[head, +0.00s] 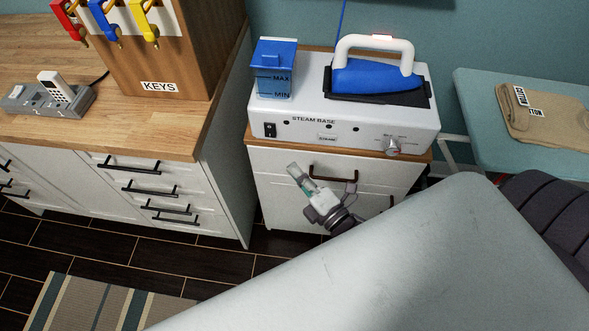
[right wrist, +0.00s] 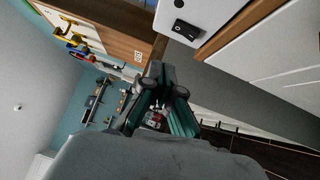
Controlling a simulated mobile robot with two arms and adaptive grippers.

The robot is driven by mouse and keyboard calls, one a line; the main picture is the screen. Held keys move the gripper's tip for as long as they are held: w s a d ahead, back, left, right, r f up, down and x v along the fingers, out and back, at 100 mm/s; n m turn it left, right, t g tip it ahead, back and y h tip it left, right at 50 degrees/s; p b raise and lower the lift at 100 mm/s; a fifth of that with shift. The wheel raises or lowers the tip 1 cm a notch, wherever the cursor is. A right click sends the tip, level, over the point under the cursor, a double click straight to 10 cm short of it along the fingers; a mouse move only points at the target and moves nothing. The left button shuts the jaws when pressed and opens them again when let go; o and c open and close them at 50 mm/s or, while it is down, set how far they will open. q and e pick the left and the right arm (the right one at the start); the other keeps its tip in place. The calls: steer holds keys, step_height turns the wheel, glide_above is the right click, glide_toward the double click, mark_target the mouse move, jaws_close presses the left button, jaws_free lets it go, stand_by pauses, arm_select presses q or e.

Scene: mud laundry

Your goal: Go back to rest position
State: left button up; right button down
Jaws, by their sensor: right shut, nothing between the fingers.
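My right gripper (head: 294,172) is in front of the small white cabinet (head: 268,180), below the steam base in the head view. It points up and to the left, away from my pale arm. Its fingers are shut and hold nothing. In the right wrist view, the gripper (right wrist: 158,72) shows at the middle with its fingers together. My left gripper is in neither view.
The steam base (head: 352,124) carries a blue iron (head: 375,75) and a blue water tank (head: 274,68). The wooden counter (head: 150,125) holds a key box (head: 190,45) and a power strip (head: 45,98). A folded cloth (head: 545,112) lies on the ironing board (head: 478,90). Floor shows at lower left.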

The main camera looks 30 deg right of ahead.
stand_by(0.3)
steer(key=s+f+m+g+h, duration=0.1)
steer(key=s+f+m+g, duration=0.2)
steer(key=f, duration=0.6)
steer(key=s+f+m+g, duration=0.2)
steer(key=f+m, duration=0.2)
steer(key=f, duration=0.5)
steer(key=s+f+m+g+h, duration=0.1)
steer(key=s+f+m+g, duration=0.2)
steer(key=f, duration=0.6)
steer(key=s+d+f+m+g, duration=0.1)
steer(key=s+f+m+g, duration=0.2)
steer(key=s+f, duration=0.2)
steer(key=s+d+f+m+g+h, duration=0.1)
steer(key=s+f, duration=0.5)
steer(key=s, duration=0.6)
steer(key=s+d+f+m+g, duration=0.2)
steer(key=s+f+m+g, duration=0.2)
steer(key=s, duration=0.4)
step_height(320, 180, down, 2)
steer(key=shift+s+d+f+m+g+h, duration=0.15)
steer(key=shift+s+m+g+h, duration=0.2)
steer(key=shift+g, duration=0.45)
